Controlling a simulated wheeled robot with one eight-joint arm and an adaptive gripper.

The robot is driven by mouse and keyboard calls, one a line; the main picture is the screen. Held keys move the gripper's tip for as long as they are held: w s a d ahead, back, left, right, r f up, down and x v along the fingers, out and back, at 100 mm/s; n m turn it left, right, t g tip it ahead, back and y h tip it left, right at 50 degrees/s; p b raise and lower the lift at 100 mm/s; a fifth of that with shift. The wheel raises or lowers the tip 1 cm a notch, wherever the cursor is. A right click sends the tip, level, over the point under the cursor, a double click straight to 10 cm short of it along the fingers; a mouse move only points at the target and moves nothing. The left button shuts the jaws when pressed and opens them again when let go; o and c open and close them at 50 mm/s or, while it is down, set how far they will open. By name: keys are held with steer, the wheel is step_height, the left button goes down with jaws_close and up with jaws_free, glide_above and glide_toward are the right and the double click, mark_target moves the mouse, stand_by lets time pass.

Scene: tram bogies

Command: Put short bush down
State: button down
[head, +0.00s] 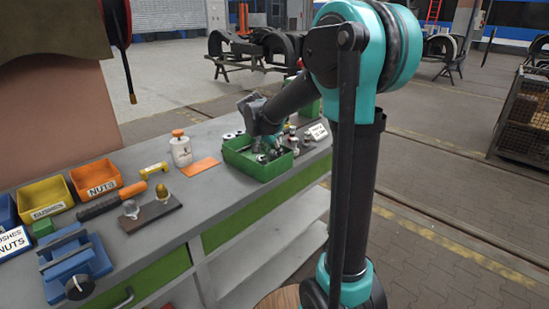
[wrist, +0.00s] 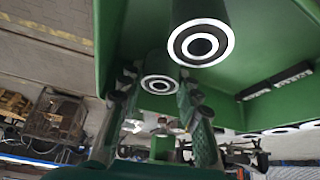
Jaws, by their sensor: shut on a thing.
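My gripper (head: 266,148) reaches down into the green tray (head: 258,176) on the workbench. In the wrist view my gripper (wrist: 158,88) is shut on a dark bush (wrist: 160,85) with a white ring on its end face, held between the fingertips. Another dark bush (wrist: 201,43) with a white ring is beside it, nearer the camera. The green tray's wall (wrist: 258,40) fills much of the upper wrist view. In the head view the arm and gripper hide the held bush. I cannot tell whether it touches the tray floor.
Several small parts stand right of the tray near a white label (head: 317,131). An orange card (head: 200,166) and a white bottle (head: 181,150) are to its left. Further left are a wooden board (head: 152,215), an orange nuts bin (head: 97,180), a yellow bushes bin (head: 45,198) and a blue vice (head: 72,266).

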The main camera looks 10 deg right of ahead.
steer(key=shift+f, duration=0.85)
steer(key=shift+f, duration=0.1)
steer(key=c, duration=1.1)
jaws_free()
steer(key=v, duration=1.2)
